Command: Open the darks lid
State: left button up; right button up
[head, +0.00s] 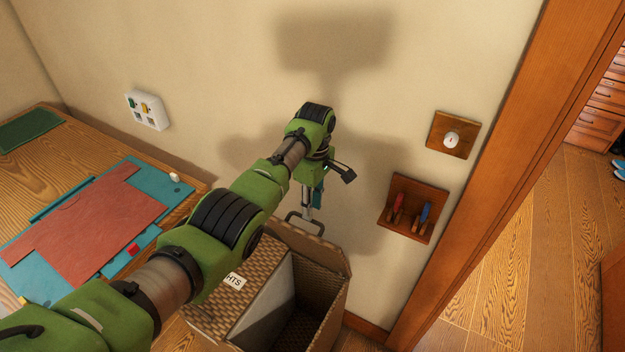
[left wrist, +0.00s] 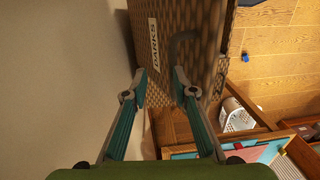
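The woven hamper (head: 334,305) stands against the wall, its right compartment uncovered and dark inside. The darks lid (head: 325,255) is raised and tilted toward the wall at the back of that compartment. Its metal handle (head: 304,218) shows at the lid's upper edge. In the left wrist view the lid (left wrist: 172,22) bears a white DARKS label (left wrist: 154,45) beside the handle (left wrist: 178,45). My left gripper (head: 328,190) is above the lid, near the handle. Its fingers (left wrist: 160,74) are apart, with nothing clearly held; contact with the lid cannot be told. My right gripper is not in view.
The hamper's other lid (head: 228,292), with a label ending in HTS, is down beside my left arm. A tool rack (head: 412,208) and wooden door frame (head: 490,190) are at right.

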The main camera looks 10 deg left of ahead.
pick_arm(q)
notch_tip(320, 180, up, 11)
jog(key=shift+w+r, duration=0.2)
jog(key=shift+s+r, duration=0.1)
dwell(0.4)
